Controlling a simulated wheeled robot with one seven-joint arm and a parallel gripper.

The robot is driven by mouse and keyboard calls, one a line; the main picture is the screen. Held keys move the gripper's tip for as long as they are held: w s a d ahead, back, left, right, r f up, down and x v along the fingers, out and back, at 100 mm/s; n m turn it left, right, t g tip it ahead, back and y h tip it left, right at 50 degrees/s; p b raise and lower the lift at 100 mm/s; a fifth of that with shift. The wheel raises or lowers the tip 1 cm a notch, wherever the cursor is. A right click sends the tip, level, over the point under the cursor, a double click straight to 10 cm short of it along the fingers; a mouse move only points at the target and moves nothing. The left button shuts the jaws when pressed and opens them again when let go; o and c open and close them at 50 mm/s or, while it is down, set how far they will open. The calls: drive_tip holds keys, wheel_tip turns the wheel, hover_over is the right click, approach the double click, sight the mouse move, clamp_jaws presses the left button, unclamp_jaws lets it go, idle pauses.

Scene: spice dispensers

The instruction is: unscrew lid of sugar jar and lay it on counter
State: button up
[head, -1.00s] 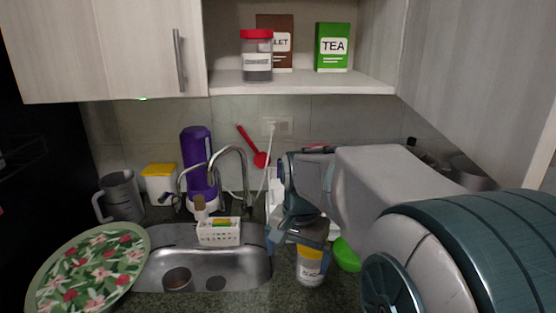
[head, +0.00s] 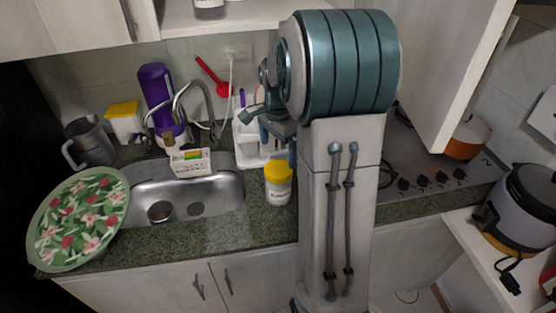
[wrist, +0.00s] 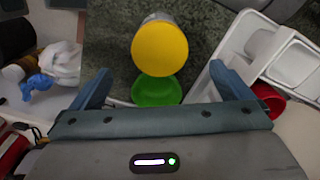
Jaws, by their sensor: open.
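The jar (head: 278,192) stands upright on the counter right of the sink, with its yellow lid (head: 278,170) on top. Its label is too small to read. In the wrist view the round yellow lid (wrist: 160,47) lies ahead of my gripper (wrist: 160,69), roughly centred between the fingers. The fingers are spread wide and hold nothing. In the head view my gripper is above and behind the jar, apart from it, and partly hidden by my arm.
A green round object (wrist: 157,91) lies beside the jar. A white rack (head: 250,145) stands behind it. The sink (head: 225,195) with a white basket (head: 190,162) and a floral plate (head: 80,220) is left. The stove (head: 430,165) is right. Counter in front of the jar is clear.

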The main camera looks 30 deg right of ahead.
sight(278, 168)
wheel_tip(278, 168, down, 7)
drive_tip(key=shift+r+p, duration=0.1)
drive_tip(key=shift+p, duration=0.35)
drive_tip(key=c, duration=1.1)
drive_tip(key=n, duration=0.9)
